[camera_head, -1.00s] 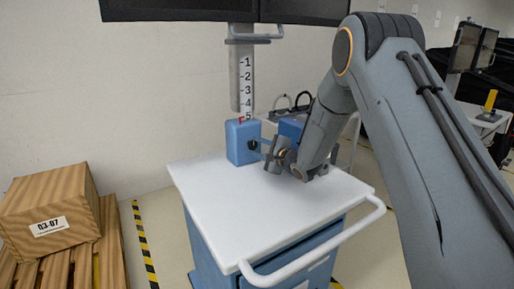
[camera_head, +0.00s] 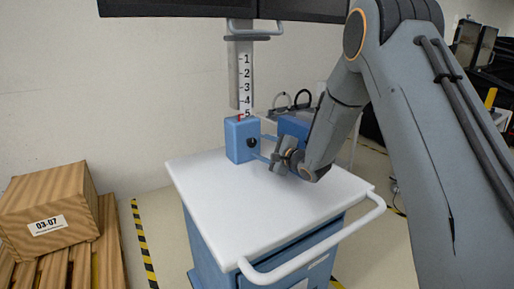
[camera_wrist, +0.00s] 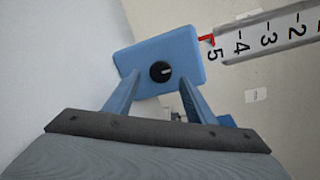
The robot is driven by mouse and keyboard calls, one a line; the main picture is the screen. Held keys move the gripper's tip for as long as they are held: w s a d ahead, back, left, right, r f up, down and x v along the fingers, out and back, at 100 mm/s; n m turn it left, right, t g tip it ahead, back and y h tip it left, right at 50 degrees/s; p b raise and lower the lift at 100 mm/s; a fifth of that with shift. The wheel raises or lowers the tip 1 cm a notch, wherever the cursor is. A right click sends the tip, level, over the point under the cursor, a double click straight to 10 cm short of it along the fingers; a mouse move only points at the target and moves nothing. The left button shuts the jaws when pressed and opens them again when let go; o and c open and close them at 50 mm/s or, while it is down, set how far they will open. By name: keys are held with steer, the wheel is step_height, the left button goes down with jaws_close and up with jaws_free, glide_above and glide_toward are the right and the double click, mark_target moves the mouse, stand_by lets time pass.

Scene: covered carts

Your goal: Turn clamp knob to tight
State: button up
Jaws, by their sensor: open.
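The clamp knob (camera_head: 252,143) is a small round black knob on the face of a blue clamp block (camera_head: 237,141) at the foot of the numbered column. In the wrist view the knob (camera_wrist: 161,71) carries a short white mark pointing toward the scale side, and the blue block (camera_wrist: 185,50) surrounds it. My gripper (camera_wrist: 158,97) is open, its two blue fingers spread on either side below the knob and apart from it. In the head view my gripper (camera_head: 264,147) is just right of the knob with a small gap. Nothing is between the fingers.
The column's white scale (camera_head: 246,85) has black numbers and a red pointer (camera_head: 240,118) near 5. Screens (camera_head: 220,8) hang above. The white cart top (camera_head: 250,205) is clear in front, with a handle rail (camera_head: 320,245). A blue case (camera_head: 293,126) stands behind my gripper.

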steer(key=shift+b+v, duration=0.45)
steer(key=shift+v, duration=1.85)
